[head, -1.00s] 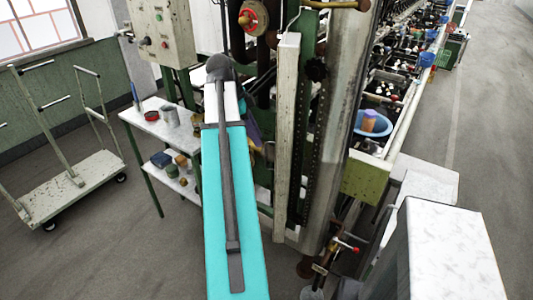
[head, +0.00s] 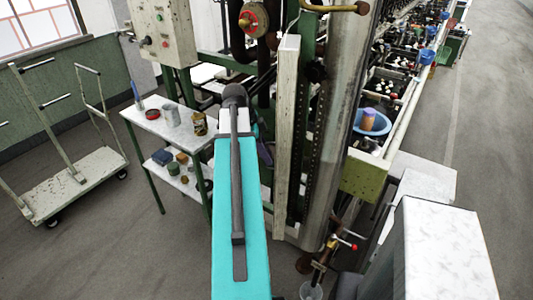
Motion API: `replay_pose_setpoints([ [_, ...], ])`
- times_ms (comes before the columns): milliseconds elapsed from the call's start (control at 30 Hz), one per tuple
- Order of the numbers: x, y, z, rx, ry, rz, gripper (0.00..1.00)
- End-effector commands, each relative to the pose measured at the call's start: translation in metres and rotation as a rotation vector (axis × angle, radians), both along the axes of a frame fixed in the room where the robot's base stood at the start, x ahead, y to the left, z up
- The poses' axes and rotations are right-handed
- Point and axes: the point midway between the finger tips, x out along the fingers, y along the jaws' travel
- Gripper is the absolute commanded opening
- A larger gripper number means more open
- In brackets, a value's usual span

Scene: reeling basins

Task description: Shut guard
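A tall, narrow cream panel (head: 287,140) stands upright at the near end of the green machine in the head view. It is seen nearly edge-on and may be the guard, but I cannot tell for sure. A tall grey metal cover (head: 335,130) stands just right of it, with a dark, slotted gap between the two. My teal arm link reaches up the middle of the view, left of the cream panel. My gripper is not visible; it is hidden beyond the dark joint at the far end of the arm.
A small table (head: 150,124) with cans and a lower shelf stands left of my arm. A trolley (head: 75,187) is farther left. A control box (head: 164,32) is at the upper left. Basins with a blue bowl (head: 372,122) run along the right. Floor is clear at the far right.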

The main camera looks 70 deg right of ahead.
Motion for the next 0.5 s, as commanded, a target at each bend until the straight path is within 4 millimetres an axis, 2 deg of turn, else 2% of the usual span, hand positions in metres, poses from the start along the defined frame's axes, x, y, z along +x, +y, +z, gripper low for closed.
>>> replay_pose_setpoints([
  [367, -0.0013, -0.0002, -0.0028, 0.001, 0.0, 0.0, 0.26],
  [500, -0.0013, -0.0002, -0.0027, 0.001, 0.0, 0.0, 0.05],
])
